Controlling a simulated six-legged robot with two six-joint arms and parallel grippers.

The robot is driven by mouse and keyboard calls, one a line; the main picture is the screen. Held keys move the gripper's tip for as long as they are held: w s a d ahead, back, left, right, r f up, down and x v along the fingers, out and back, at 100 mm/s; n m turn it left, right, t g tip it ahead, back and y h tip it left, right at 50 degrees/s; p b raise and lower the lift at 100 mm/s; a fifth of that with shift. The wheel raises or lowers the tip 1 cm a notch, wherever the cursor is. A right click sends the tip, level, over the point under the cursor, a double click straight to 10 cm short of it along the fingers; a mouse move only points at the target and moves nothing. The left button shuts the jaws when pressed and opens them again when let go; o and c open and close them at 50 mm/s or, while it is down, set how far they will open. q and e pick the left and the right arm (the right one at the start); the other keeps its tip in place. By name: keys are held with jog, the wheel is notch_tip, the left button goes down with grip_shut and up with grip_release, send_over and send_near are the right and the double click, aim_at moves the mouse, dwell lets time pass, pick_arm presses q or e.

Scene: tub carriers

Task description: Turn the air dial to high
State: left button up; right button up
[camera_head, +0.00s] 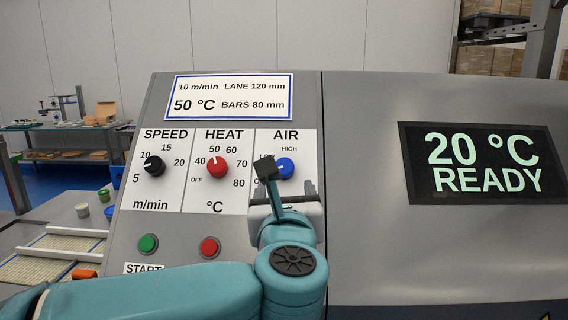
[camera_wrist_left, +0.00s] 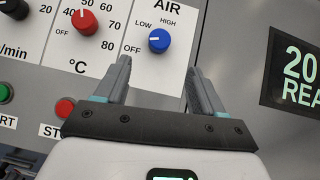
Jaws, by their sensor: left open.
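The air dial (camera_head: 286,168) is a round blue knob with a white pointer mark on the grey machine's control panel, under the word AIR. It also shows in the left wrist view (camera_wrist_left: 159,41), where its mark points to the left, roughly between OFF and LOW; HIGH is printed at its upper right. My left gripper (camera_head: 283,190) is open and empty, just below the dial in the head view. In the left wrist view its two fingers (camera_wrist_left: 158,68) stand apart with the dial beyond and between their tips, not gripped. My right gripper is not in view.
The black speed dial (camera_head: 154,163) and red heat dial (camera_head: 217,168) sit left of the air dial. A green button (camera_head: 148,243) and a red button (camera_head: 209,247) are below. A display (camera_head: 482,163) at right reads 20 °C READY.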

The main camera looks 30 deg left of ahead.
aim_at(285, 168)
pick_arm(q)
jog(key=p+x, duration=0.3)
jog(key=x, duration=0.9)
jog(key=shift+w+a+f, duration=0.1)
jog(key=shift+w+f, duration=0.05)
jog(key=shift+w, duration=0.15)
jog(key=shift+s, duration=0.2)
jog(key=shift+w, duration=0.2)
jog(key=c, duration=1.1)
